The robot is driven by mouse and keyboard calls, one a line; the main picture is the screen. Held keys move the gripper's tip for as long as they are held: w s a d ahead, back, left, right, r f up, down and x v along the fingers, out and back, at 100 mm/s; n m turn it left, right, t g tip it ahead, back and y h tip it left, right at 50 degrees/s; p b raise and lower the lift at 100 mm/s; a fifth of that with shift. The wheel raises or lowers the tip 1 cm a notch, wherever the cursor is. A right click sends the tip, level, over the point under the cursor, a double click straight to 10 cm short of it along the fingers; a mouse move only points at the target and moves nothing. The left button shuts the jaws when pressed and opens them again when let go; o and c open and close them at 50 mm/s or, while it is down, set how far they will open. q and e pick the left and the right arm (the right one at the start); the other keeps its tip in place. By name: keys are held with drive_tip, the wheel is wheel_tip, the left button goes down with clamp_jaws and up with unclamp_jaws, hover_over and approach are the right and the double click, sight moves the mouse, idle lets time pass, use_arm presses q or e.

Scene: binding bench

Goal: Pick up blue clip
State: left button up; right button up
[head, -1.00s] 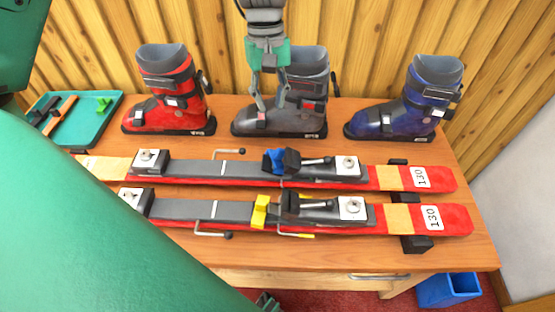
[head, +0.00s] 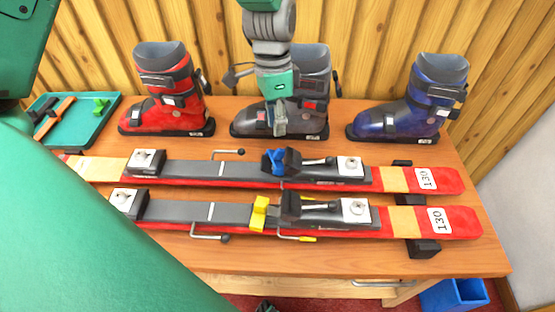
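The blue clip (head: 274,161) sits on the binding of the rear ski (head: 330,181), against the left side of a dark binding block. My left gripper (head: 279,129) points down in front of the grey boot, a little above the blue clip in the picture and apart from it. Its fingers are seen nearly edge-on and overlap, so their opening is hidden; nothing shows held. A small dark fragment at the bottom edge may be my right gripper (head: 265,307); its fingers cannot be made out.
A yellow clip (head: 259,213) sits on the front ski (head: 455,223). Red (head: 165,105), grey (head: 250,118) and blue (head: 395,115) boots stand along the back. A teal tray (head: 92,138) holds clips at left. A blue bin (head: 450,296) stands below right.

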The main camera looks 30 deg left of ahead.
sight(277, 149)
use_arm(q)
drive_tip(key=f, duration=0.5)
drive_tip(key=f+b, duration=0.1)
drive_tip(key=f, duration=0.1)
drive_tip(key=shift+s+d+f, duration=0.25)
drive_tip(key=shift+s+f, duration=0.05)
drive_tip(key=shift+f, duration=0.05)
clamp_jaws()
